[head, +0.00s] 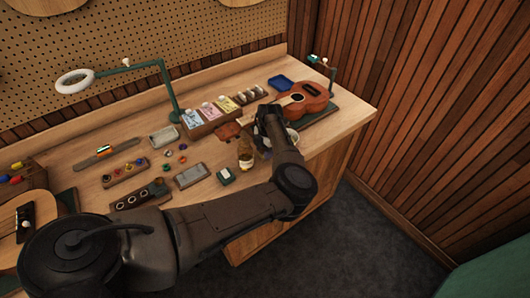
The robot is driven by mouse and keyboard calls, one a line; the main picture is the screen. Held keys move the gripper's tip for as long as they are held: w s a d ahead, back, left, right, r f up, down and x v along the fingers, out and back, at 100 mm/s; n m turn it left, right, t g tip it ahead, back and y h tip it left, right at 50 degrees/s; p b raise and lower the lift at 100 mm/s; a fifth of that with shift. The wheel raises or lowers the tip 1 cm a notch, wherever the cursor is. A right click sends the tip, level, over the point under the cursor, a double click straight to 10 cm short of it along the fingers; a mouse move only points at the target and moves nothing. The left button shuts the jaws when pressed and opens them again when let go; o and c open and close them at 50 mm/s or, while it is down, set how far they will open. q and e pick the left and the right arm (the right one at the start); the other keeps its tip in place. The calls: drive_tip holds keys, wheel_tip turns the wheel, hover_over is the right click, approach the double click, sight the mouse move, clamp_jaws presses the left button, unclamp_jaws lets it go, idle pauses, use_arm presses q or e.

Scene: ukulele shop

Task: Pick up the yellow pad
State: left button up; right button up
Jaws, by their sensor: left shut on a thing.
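My left gripper (268,112) is over the right part of the workbench, beside the small ukulele and above a pale bowl (292,136). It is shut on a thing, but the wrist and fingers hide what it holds. I cannot make out a yellow pad for certain. A yellow packet (225,103) stands in a wooden rack, to the right of a pink and a blue one, apart from the gripper. My right gripper is not in view.
A ukulele (303,98) lies on a green mat near the right end. A blue tray (280,82), an amber jar (245,158), a grey tray (191,175) and a green lamp post (168,90) stand around. Bare wood (340,108) shows at the right edge.

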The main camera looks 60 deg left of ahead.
use_arm(q)
drive_tip(key=shift+c, duration=1)
drive_tip(key=shift+r, duration=0.1)
drive_tip(key=shift+r, duration=0.6)
wheel_tip(320, 180, up, 2)
drive_tip(key=shift+r, duration=0.25)
drive_tip(key=w+d+r, duration=0.5)
drive_tip(key=d+r, duration=0.2)
drive_tip(key=d, duration=0.3)
drive_tip(key=shift+w+p, duration=0.35)
drive_tip(key=shift+d+r, duration=0.1)
